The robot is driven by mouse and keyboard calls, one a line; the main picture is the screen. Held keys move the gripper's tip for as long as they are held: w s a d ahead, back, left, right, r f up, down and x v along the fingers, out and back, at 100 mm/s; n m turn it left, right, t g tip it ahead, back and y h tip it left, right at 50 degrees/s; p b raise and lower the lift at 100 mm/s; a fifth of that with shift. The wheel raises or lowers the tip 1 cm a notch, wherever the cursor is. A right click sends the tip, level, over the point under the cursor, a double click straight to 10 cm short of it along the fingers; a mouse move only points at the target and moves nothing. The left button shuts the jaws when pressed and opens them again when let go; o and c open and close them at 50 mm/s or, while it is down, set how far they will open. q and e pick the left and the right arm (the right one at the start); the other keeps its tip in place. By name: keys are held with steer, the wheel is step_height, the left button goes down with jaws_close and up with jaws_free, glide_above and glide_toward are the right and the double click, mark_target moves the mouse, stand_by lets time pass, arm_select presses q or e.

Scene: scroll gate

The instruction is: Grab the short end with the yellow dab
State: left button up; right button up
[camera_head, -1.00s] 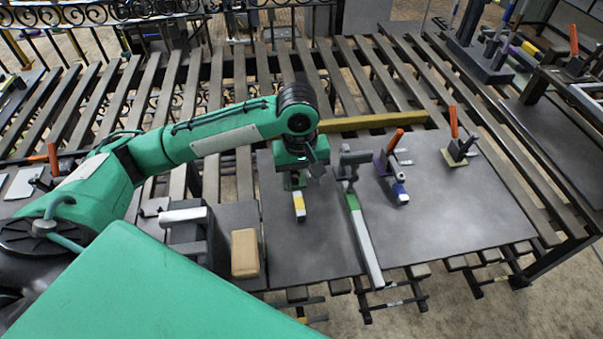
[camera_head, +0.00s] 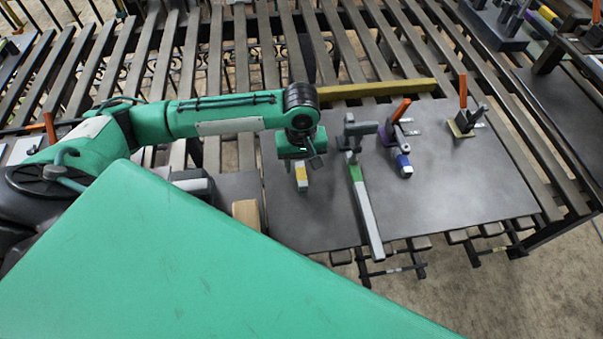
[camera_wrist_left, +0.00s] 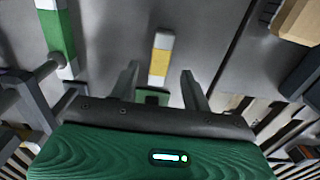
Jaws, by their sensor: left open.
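The short end with the yellow dab (camera_head: 301,172) lies on the dark grey plate in the head view, just under my left gripper (camera_head: 300,158). In the left wrist view, the bar with its yellow dab (camera_wrist_left: 159,62) and pale tip points up the picture. My left gripper (camera_wrist_left: 160,74) is open there, one finger to each side of the bar's line, apart from it. Part of the bar towards the palm is hidden. My right gripper is not in view.
A long bar with a green dab (camera_head: 357,174) lies to the right, with a clamp (camera_head: 359,130) at its far end. Orange-handled clamps (camera_head: 398,112) stand further right. A tan block (camera_head: 246,213) is at left. The plate's right part (camera_head: 460,180) is bare.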

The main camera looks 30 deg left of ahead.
mark_target(301, 173)
arm_select(q)
steer(key=shift+f, duration=1.9)
jaws_close()
steer(key=shift+r, duration=0.2)
